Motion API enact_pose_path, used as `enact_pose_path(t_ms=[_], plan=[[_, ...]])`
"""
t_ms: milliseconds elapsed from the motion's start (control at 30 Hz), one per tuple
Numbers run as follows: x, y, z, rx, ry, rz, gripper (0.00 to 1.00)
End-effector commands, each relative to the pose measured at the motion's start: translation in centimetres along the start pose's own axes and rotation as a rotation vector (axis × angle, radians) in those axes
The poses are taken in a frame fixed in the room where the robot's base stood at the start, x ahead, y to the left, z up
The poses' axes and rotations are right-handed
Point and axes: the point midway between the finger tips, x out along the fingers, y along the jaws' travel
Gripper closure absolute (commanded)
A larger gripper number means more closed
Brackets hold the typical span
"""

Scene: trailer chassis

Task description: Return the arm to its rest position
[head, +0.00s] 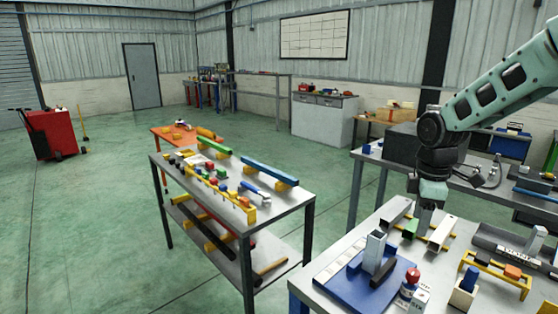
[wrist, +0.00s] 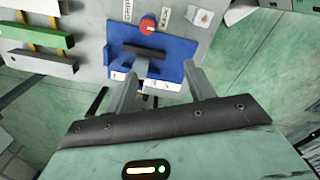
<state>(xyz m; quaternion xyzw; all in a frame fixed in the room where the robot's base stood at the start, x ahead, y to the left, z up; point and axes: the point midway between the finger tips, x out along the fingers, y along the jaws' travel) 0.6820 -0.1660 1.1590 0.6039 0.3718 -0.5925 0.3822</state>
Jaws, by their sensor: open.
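My arm reaches in from the right in the head view, with its wrist bent down over the near workbench (head: 318,291). My gripper (head: 425,222) points downward at the bench's back part, close to a green block and pale bars; whether it touches them cannot be told. In the wrist view my gripper (wrist: 161,72) has its two fingers well apart with nothing held between them. Beyond the fingers lies the blue fixture plate (wrist: 176,73), which also shows in the head view (head: 342,283) with an upright grey square tube (head: 374,252) on it.
A yellow rack (head: 497,276) and a grey tray (head: 505,245) are at right. A second bench (head: 370,171) stands behind my gripper. A parts cart (head: 292,207) stands left, with open floor beyond.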

Motion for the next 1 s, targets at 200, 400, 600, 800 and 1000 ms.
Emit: enact_pose_path(t_ms=[200, 400, 600, 800, 1000], plan=[[-0.4, -12.5, -8.3, 0.094, 0.008, -0.015, 0.46], [0.0, -25.2, -10.5, 0.249, 0.019, -0.031, 0.46], [0.8, -33.5, -9.1, 0.385, 0.029, -0.046, 0.46], [1.2, -36.2, -8.0, 0.446, 0.032, -0.054, 0.46], [1.2, -36.2, -8.0, 0.446, 0.032, -0.054, 0.46]])
